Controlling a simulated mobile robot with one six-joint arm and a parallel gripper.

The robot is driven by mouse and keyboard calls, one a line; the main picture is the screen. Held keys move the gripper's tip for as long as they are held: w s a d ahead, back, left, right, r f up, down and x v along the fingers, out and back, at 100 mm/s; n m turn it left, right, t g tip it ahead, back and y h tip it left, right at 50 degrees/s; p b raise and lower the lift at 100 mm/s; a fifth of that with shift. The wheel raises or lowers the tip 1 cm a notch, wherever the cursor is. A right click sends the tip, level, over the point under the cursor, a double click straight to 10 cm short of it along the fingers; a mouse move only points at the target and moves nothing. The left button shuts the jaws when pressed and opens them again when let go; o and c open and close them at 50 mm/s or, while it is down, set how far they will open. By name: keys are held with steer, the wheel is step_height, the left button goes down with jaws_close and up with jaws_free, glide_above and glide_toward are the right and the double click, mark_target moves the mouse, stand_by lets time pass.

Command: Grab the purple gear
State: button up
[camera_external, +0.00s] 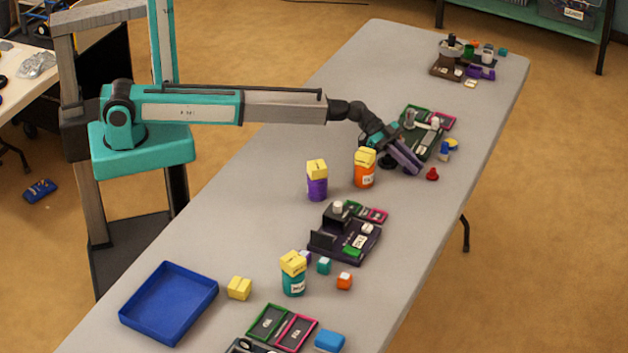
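I cannot make out a purple gear for certain in the external view. A purple cylinder (317,189) stands on the table with a yellow block on top; it looks like a jar rather than a gear. My gripper (408,166) reaches out over the table, angled down to the right, beside the green-edged tray set. It is small here, and I cannot tell whether its fingers are apart or hold anything. A dark round piece (388,162) shows just left of it, partly covered.
An orange jar (364,176) with a yellow block stands close left of my gripper. A red piece (432,174) lies right of it. A dark fixture (345,235), teal jar (293,283) and blue tray (168,302) are nearer.

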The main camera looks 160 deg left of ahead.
jaws_close()
step_height(320, 180, up, 18)
steer(key=b, duration=0.2)
steer(key=shift+b, duration=0.3)
stand_by(0.3)
stand_by(0.7)
